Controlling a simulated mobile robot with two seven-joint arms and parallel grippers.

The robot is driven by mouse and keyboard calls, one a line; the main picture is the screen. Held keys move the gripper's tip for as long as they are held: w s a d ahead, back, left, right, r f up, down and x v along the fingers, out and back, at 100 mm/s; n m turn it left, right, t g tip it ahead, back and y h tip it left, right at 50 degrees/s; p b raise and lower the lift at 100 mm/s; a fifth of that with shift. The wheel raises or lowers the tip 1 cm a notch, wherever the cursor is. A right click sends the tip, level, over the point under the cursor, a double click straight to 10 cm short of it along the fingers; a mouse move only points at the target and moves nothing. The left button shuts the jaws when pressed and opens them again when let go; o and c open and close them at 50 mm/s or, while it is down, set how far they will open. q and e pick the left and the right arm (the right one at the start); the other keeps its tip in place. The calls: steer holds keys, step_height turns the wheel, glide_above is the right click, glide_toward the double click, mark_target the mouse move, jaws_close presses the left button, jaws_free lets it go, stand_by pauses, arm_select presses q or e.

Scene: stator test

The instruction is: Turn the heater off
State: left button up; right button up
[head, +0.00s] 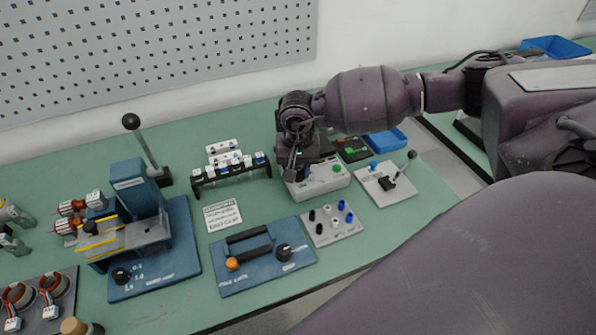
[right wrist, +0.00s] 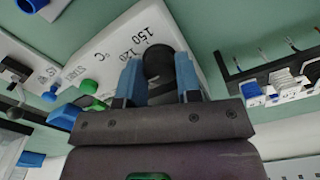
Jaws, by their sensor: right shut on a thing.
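The heater is a white box (head: 325,184) on the green bench, right of centre in the head view. In the right wrist view the white box (right wrist: 105,45) carries a temperature scale with 120, 150 and °C, and a green button (right wrist: 89,87) by the word START. A black knob (right wrist: 158,62) stands on the scale. My right gripper (head: 291,172) is over the left end of the box. Its two blue fingers (right wrist: 158,78) are shut on the knob, one on each side. The fingers and palm hide part of the scale, and I cannot tell the knob's setting.
A black rack with connectors (head: 230,171) stands left of the heater. A white plate with a lever (head: 385,184) is close on its right. A small plate with coloured posts (head: 333,226) and a blue panel (head: 262,262) lie in front. A blue lever press (head: 140,190) stands at left.

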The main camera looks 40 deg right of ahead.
steer(key=n, duration=0.1)
steer(key=n+b, duration=0.1)
steer(key=n, duration=0.1)
steer(key=shift+f+b, duration=0.25)
steer(key=shift+b, duration=0.05)
steer(key=n+b, duration=0.2)
steer(key=n, duration=0.2)
steer(key=shift+r+n, duration=0.1)
steer(key=shift+n, duration=0.7)
arm_select(q)
step_height(320, 180, down, 6)
steer(key=s+g, duration=0.1)
steer(key=s, duration=0.1)
steer(key=shift+s+f, duration=0.15)
arm_select(e)
steer(key=shift+r, duration=0.1)
steer(key=o, duration=0.7)
